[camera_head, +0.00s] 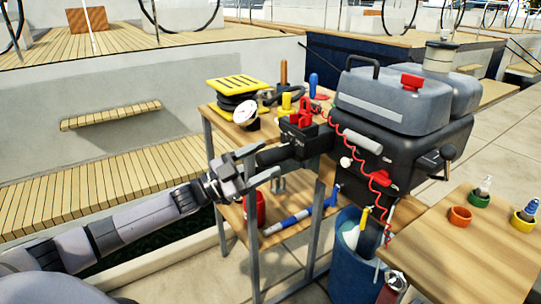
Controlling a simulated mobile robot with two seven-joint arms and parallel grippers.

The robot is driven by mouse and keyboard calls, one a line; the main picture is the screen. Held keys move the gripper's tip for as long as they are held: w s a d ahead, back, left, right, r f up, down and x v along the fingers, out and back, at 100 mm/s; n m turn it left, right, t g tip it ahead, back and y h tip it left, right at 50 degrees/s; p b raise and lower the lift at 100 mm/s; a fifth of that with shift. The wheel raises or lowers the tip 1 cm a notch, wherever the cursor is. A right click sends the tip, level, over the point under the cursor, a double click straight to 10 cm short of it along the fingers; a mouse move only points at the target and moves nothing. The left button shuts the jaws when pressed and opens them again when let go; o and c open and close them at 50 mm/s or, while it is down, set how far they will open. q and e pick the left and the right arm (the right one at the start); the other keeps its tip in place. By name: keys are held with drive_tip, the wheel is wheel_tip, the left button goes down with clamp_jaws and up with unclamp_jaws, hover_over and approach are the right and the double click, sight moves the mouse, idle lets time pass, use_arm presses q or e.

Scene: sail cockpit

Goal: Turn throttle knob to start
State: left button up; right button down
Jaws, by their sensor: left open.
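The throttle knob looks like the dark rounded grip (272,156) at the left end of the black tiller arm, which reaches out from the outboard motor (395,105). My left gripper (265,161) comes in from the left and is open. Its two pale fingers lie on the upper and lower sides of the grip's end in the picture. I cannot tell whether they touch it. The grip's far left end is partly hidden by the gripper. Any start marking on it is too small to see. My right gripper is not in view.
A wooden two-level stand (241,133) beside the motor holds a yellow-topped foot pump (238,88), a white gauge and tools. A coiled red cord (380,190) hangs by the motor above a blue bucket (347,255). A wooden table (440,262) with small cups stands right.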

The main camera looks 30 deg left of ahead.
use_arm(q)
drive_tip(key=shift+v, duration=2.05)
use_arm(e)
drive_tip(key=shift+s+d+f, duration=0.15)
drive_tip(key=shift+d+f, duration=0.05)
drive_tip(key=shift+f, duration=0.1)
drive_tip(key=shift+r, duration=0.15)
use_arm(q)
drive_tip(key=shift+s+a, duration=0.1)
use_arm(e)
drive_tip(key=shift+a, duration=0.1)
